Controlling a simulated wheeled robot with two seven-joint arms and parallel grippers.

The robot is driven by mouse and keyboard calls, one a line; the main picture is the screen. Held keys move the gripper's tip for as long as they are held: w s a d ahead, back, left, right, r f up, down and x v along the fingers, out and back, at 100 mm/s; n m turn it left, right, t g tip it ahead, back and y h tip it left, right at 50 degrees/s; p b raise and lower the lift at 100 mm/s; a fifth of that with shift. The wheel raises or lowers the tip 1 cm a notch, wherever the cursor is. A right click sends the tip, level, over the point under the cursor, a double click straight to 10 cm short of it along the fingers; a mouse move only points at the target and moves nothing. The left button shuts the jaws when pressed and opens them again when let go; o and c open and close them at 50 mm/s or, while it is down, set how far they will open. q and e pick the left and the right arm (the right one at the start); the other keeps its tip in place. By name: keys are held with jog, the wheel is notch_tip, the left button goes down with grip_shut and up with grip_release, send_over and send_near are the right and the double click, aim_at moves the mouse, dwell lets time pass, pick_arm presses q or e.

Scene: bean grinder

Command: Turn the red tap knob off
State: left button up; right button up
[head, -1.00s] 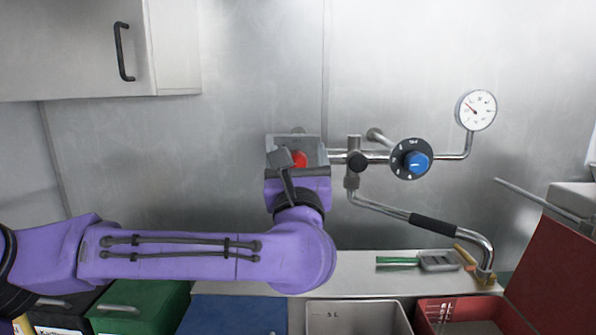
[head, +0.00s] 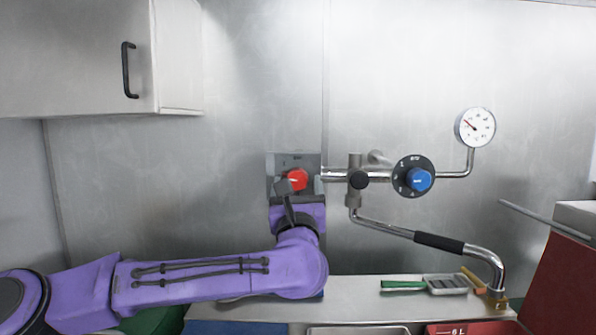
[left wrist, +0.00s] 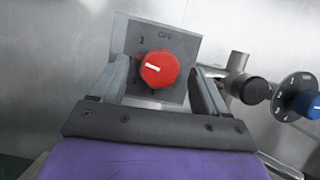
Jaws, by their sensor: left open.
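The red tap knob (head: 297,179) sits on a grey plate (head: 281,162) on the steel wall. In the left wrist view the red knob (left wrist: 160,69) shows between my open fingers, with its white mark lying nearly level and pointing left, below the printed 1. OFF is printed above the knob on the plate (left wrist: 185,45). My left gripper (left wrist: 158,85) is open around the knob's sides, with visible gaps; I cannot tell whether the fingertips reach past its face. In the head view my left gripper (head: 297,188) partly covers the plate. My right gripper is not in view.
A blue knob (head: 418,180) on a black dial and a pressure gauge (head: 475,127) are on the pipes to the right. A black-gripped spout (head: 439,243) runs below. A green-handled tool (head: 403,285) lies on the ledge. A cabinet (head: 75,60) hangs upper left.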

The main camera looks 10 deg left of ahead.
pick_arm(q)
jog(key=x, duration=0.2)
jog(key=shift+w+r+p, duration=0.15)
jog(key=shift+w+p, duration=0.15)
jog(key=shift+p, duration=0.05)
jog(key=c, duration=1)
